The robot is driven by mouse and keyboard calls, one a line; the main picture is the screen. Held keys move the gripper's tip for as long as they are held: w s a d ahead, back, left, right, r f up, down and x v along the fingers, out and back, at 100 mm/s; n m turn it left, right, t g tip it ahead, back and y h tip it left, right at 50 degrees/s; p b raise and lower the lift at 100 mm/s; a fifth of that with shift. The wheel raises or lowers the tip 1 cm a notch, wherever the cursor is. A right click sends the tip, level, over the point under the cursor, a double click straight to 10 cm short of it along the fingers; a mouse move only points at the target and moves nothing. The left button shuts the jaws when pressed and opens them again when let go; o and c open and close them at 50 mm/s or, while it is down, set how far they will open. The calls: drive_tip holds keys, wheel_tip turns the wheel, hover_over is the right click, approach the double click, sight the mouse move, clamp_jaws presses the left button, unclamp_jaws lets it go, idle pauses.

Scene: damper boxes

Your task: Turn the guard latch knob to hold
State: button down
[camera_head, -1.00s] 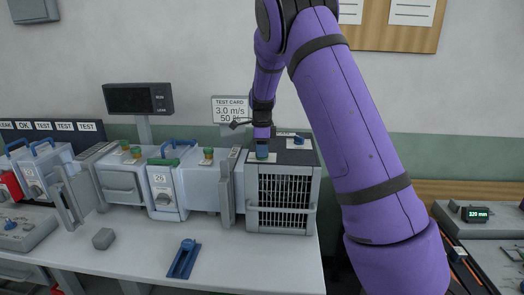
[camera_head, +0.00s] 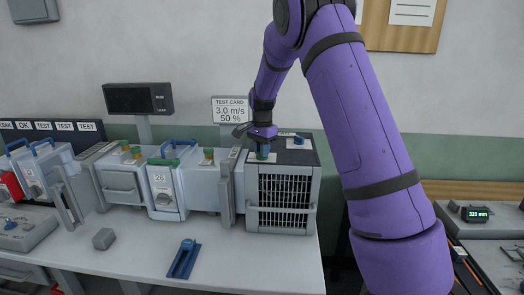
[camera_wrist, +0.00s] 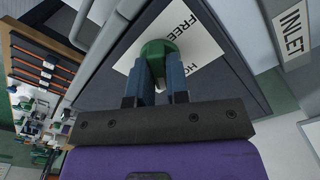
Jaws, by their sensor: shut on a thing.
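The guard latch knob (camera_wrist: 158,50) is green and stands on a white label plate (camera_wrist: 190,38) on the dark top of the grille-fronted box (camera_head: 282,220). In the wrist view the plate reads "FREE", and a second word starting "HO" is partly covered by my gripper. My gripper (camera_head: 262,154) is over the front left of the box top, pointing down. Its two blue fingers are shut on the knob, one on each side, in the wrist view (camera_wrist: 160,72). The knob's pointing direction is hard to tell because the fingers cover part of it.
An "INLET" label (camera_wrist: 293,28) lies beside the box top.

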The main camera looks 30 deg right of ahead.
drive_tip(key=n, duration=0.4)
drive_tip(key=shift+r+n, duration=0.1)
drive_tip(key=shift+n, duration=1.5)
drive_tip(key=c, duration=1.1)
unclamp_jaws()
wheel_tip(320, 180, up, 11)
